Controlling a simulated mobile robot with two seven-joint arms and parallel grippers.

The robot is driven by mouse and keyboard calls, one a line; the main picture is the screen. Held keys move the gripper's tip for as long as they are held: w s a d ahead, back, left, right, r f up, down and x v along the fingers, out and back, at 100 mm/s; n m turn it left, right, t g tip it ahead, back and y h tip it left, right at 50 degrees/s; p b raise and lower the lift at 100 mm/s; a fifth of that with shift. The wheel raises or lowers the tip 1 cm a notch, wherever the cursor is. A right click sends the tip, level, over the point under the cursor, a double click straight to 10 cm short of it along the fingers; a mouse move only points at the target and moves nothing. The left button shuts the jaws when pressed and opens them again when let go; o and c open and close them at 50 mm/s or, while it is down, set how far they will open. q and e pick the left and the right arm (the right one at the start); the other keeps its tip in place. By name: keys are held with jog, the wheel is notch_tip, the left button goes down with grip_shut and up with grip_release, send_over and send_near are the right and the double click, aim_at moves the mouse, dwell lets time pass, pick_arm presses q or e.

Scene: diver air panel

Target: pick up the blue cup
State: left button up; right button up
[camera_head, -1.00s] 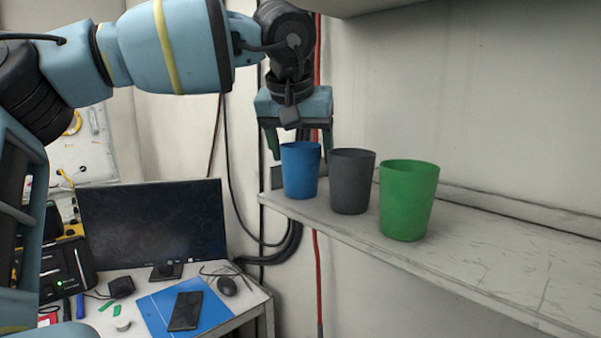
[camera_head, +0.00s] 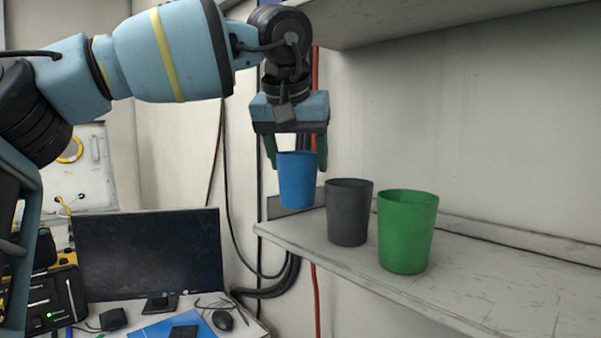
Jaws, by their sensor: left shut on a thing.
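The blue cup (camera_head: 297,182) hangs upright between the fingers of my left gripper (camera_head: 296,152). The gripper points down and is shut on the cup, with green fingertips at its sides near the rim. The cup's base shows above the left end of the shelf (camera_head: 470,290), apart from its surface as far as I can tell. A grey cup (camera_head: 348,213) stands on the shelf just right of it, and a green cup (camera_head: 406,233) stands further right. My right gripper is not in view.
An upper shelf (camera_head: 400,18) overhangs at the top right. A desk at the lower left bears a monitor (camera_head: 150,254), a mouse (camera_head: 223,320) and a black device (camera_head: 50,300). Cables and a red pipe run down the wall behind the gripper. The shelf's right part is clear.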

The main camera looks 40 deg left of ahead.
pick_arm(q)
jog(key=s+d+r+b, duration=0.1)
jog(key=s+d, duration=0.3)
jog(key=s, duration=1.1)
jog(key=shift+d+r, duration=0.2)
